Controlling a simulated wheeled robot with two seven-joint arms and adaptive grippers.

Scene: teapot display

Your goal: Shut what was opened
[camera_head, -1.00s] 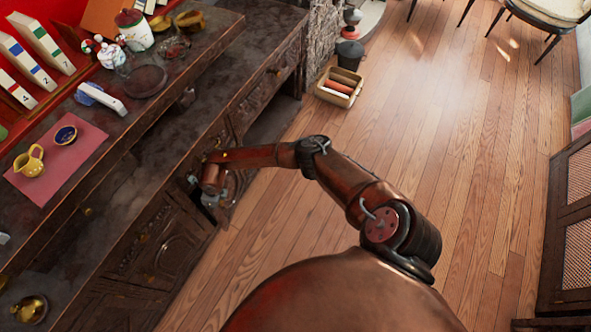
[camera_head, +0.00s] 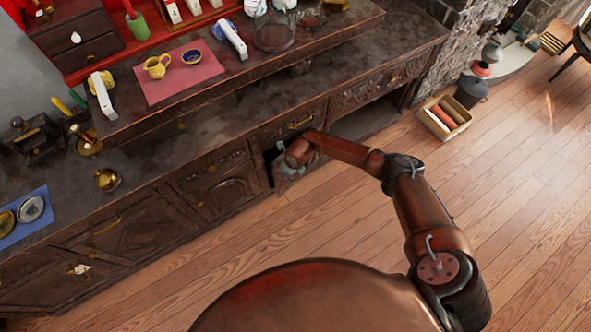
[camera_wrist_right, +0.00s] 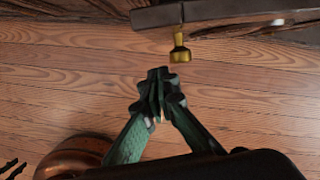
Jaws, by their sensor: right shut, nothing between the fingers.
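A dark carved sideboard (camera_head: 222,138) runs along the wall in the head view. Its small cabinet door (camera_head: 290,182) stands partly open, with a dark gap (camera_head: 267,166) at its left, and my arm hides part of it. My right gripper (camera_head: 282,147) is at this door, small and partly covered by its own wrist. In the right wrist view, the shut, empty fingers (camera_wrist_right: 160,84) point at a dark wooden edge (camera_wrist_right: 225,12) with a brass knob (camera_wrist_right: 180,52). The knob lies just beyond the fingertips, apart from them in the picture. My left gripper is not in view.
A closed carved door (camera_head: 220,183) is left of the open one. A drawer (camera_head: 380,86) sits above an open bay at right. A pink mat (camera_head: 180,92) bears a yellow jug (camera_head: 157,66) and a blue bowl.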

